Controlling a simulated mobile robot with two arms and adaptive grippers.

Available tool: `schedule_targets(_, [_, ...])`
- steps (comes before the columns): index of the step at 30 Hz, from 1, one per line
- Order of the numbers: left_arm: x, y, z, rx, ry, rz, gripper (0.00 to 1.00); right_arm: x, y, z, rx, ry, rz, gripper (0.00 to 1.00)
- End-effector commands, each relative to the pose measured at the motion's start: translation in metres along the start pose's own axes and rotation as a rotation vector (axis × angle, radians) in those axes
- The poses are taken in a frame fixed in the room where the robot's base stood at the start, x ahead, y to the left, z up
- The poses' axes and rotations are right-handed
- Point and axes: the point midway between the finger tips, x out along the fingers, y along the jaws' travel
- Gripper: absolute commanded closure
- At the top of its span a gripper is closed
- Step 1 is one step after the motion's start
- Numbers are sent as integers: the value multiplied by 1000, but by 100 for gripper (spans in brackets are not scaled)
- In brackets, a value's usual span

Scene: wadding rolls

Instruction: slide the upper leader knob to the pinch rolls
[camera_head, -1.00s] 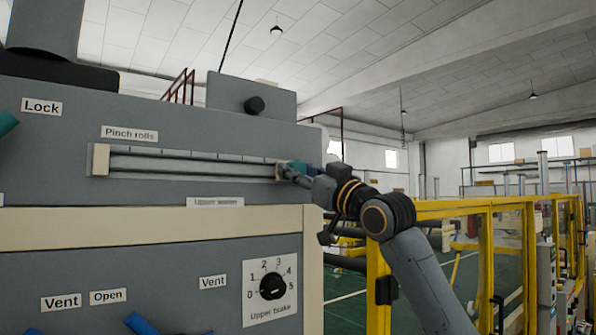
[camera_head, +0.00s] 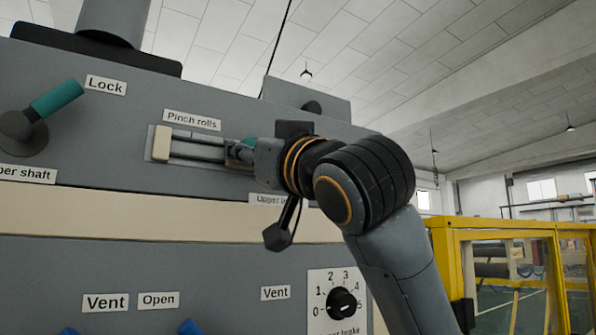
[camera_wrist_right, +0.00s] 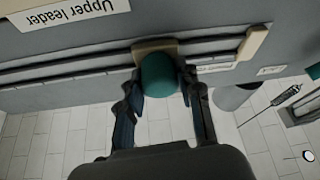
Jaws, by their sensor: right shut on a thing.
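The upper leader knob (camera_wrist_right: 160,72) is a round teal knob on a cream slider block in the right wrist view. In the head view only a teal bit of it (camera_head: 248,141) shows behind my right gripper (camera_head: 238,152). The right gripper's fingers (camera_wrist_right: 160,82) are on both sides of the knob, shut on it. The slot rail (camera_head: 198,146) runs left from the knob to a cream end block (camera_head: 162,143) below the "Pinch rolls" label (camera_head: 191,120). A short stretch of rail lies between knob and end block. My left gripper is not in view.
A teal-handled lever (camera_head: 56,100) stands at the left by the "Lock" label. A yellow guard frame (camera_head: 500,235) stands at the right.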

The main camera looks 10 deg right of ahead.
Motion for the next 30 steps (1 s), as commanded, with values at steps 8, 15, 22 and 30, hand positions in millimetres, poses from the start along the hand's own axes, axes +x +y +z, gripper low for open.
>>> schedule_targets(8, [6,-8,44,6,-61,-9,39,4,-62,-12,-5,5,-7,100])
schedule_targets(15, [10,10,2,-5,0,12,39,6,-81,-16,-3,5,-2,100])
schedule_targets(22, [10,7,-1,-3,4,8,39,6,-84,-18,-3,6,-3,100])
schedule_targets(30, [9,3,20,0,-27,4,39,6,-84,-18,-4,7,-5,49])
